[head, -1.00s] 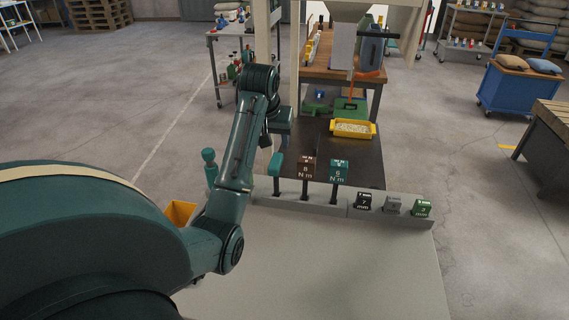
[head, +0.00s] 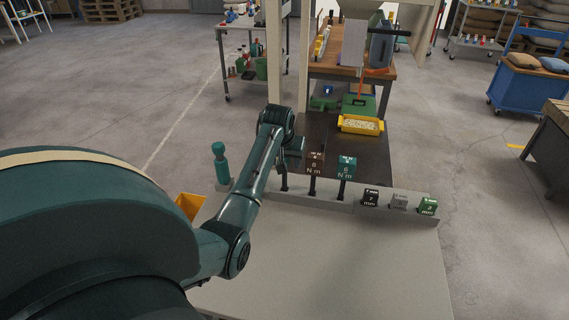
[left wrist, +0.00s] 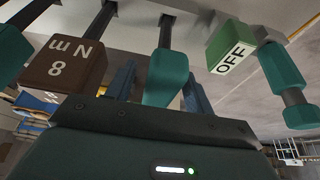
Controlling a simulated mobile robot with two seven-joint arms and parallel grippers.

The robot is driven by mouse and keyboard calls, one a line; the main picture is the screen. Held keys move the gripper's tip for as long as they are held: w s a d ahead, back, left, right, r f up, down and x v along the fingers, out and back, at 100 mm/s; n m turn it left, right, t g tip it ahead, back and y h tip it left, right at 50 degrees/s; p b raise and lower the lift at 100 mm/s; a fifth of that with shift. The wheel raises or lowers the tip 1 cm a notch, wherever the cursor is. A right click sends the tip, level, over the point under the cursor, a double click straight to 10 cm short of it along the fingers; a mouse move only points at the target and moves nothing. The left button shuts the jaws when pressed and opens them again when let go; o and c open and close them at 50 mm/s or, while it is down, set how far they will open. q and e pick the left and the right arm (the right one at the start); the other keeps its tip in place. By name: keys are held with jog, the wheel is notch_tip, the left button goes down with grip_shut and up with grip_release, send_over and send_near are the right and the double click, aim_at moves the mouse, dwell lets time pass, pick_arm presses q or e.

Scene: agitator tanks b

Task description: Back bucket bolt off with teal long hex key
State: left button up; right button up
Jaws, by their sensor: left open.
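A teal-handled tool (left wrist: 168,78) stands in the grey rack, left of the brown-headed tool in the head view. No size label shows on it, so I cannot tell if it is the long hex key. In the left wrist view my left gripper (left wrist: 160,88) is open, with one finger on each side of this teal handle. I cannot tell whether the fingers touch it. In the head view my left gripper (head: 291,152) is at the rack and mostly hides that tool. The bucket bolt is not visible. My right gripper is not in view.
The rack (head: 330,203) also holds a brown tool (head: 314,162), a teal torque tool (head: 346,166) and black, grey and green blocks. Another teal tool (head: 220,162) stands left. A yellow tray (head: 361,125) lies behind.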

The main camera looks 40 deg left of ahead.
pick_arm(q)
jog(key=shift+c, duration=0.2)
jog(key=c, duration=1.1)
jog(key=shift+r, duration=0.1)
notch_tip(320, 180, up, 10)
jog(key=shift+f+b, duration=0.1)
jog(key=shift+b, duration=0.35)
jog(key=o, duration=0.5)
jog(key=shift+c, duration=0.2)
grip_shut()
grip_release()
grip_shut()
